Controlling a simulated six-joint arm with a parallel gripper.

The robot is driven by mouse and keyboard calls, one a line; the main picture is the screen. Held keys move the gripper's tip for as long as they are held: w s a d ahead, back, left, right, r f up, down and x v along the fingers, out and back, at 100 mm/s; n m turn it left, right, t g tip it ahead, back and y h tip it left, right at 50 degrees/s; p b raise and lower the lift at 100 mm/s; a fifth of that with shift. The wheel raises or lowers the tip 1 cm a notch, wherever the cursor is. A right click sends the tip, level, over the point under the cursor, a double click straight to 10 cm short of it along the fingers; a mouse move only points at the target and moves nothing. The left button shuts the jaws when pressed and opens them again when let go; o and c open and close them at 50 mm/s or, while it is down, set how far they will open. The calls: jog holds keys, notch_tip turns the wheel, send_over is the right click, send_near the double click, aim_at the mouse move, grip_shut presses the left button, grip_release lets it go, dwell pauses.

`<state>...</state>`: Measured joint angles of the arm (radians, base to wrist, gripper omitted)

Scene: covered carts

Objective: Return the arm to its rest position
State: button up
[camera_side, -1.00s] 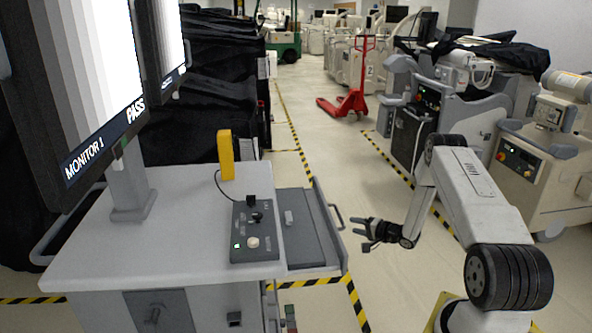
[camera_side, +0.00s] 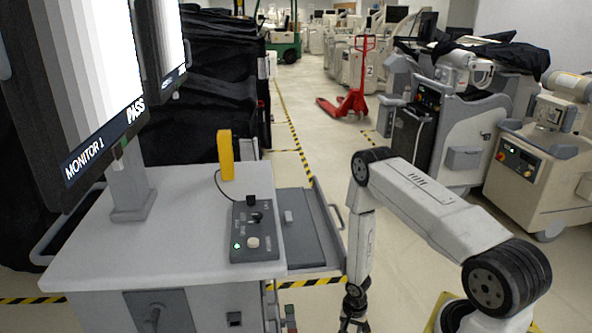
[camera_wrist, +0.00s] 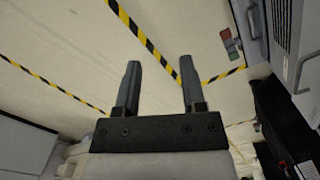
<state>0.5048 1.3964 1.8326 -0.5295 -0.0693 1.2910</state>
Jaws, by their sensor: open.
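My gripper (camera_wrist: 160,85) shows in the wrist view with its two dark fingers apart and nothing between them. Beyond the fingers is bare floor with yellow-black tape. In the side view my gripper (camera_side: 354,326) hangs at the bottom edge, pointing down, with its fingertips mostly cut off by the frame. It is to the right of the cart (camera_side: 120,240) and its open drawer (camera_side: 318,238). My arm is bent, with its elbow raised.
On the cart are a control box (camera_side: 254,228), a yellow block-shaped device (camera_side: 226,155) and a monitor (camera_side: 85,85). A red pallet jack (camera_side: 350,100) stands behind. Machines (camera_side: 545,165) stand at right. Floor tape (camera_side: 293,125) runs down the aisle.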

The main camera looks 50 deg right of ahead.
jog(key=s+a+r+n+g, duration=0.2)
jog(key=s+a+r+g, duration=0.25)
jog(key=s, duration=0.25)
jog(key=s+a+r+n+g, duration=0.2)
jog(key=s+a+r+g, duration=0.15)
jog(key=s+a, duration=0.3)
jog(key=w+a+r+n+t, duration=0.1)
jog(key=w+r+n+t, duration=0.2)
jog(key=r, duration=0.6)
jog(key=w+a+r+n+t, duration=0.1)
jog(key=w+r+n+t, duration=0.3)
jog(key=r, duration=0.6)
jog(key=w+a+r+n+t, duration=0.1)
jog(key=w+r+n+t, duration=0.2)
jog(key=w+r, duration=0.4)
jog(key=shift+a+r+n+t+h, duration=0.3)
jog(key=shift+r+t, duration=0.1)
jog(key=shift+r, duration=1)
jog(key=shift+w, duration=0.1)
